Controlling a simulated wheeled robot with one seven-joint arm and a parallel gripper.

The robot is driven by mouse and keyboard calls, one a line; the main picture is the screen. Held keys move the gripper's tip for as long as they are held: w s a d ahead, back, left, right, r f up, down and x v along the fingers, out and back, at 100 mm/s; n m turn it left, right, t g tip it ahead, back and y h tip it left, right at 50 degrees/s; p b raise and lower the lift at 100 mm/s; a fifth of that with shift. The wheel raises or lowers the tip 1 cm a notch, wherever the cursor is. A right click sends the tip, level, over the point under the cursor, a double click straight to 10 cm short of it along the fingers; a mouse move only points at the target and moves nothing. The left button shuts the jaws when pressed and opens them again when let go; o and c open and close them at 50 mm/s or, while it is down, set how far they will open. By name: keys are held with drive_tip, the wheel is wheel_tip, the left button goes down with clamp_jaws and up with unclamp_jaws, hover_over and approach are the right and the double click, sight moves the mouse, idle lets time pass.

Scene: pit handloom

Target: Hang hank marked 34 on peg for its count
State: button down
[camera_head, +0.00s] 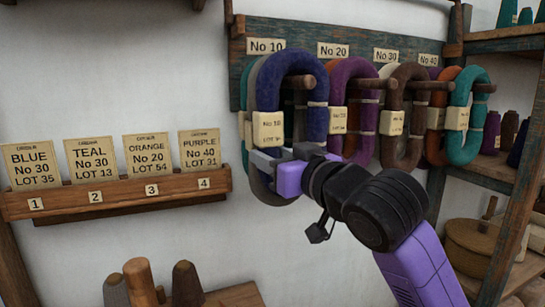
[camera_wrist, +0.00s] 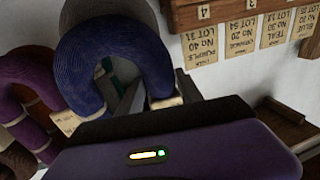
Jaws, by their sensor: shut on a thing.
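A dark blue hank (camera_head: 305,62) is at the peg (camera_head: 303,82) under the No 10 label (camera_head: 265,46), its loop around the peg. Its cream tag (camera_head: 268,128) seems to read No 10, with the lot number too small to be sure of. My gripper (camera_head: 268,160) is shut on the lower part of the blue hank. The hank also shows in the wrist view (camera_wrist: 115,50), above my gripper body. Its bottom is partly hidden by my gripper.
Purple (camera_head: 350,75), brown (camera_head: 405,75) and teal (camera_head: 467,90) hanks hang close by on the right. A card rack (camera_head: 120,205) with several lot cards is on the left wall. Shelves (camera_head: 500,45) stand right. Cones (camera_head: 140,280) stand below.

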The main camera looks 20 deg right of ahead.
drive_tip(key=shift+w+a+f, duration=0.1)
drive_tip(key=shift+a+f, duration=0.1)
drive_tip(key=shift+f, duration=0.45)
drive_tip(key=c, duration=0.7)
unclamp_jaws()
drive_tip(key=shift+r, duration=0.1)
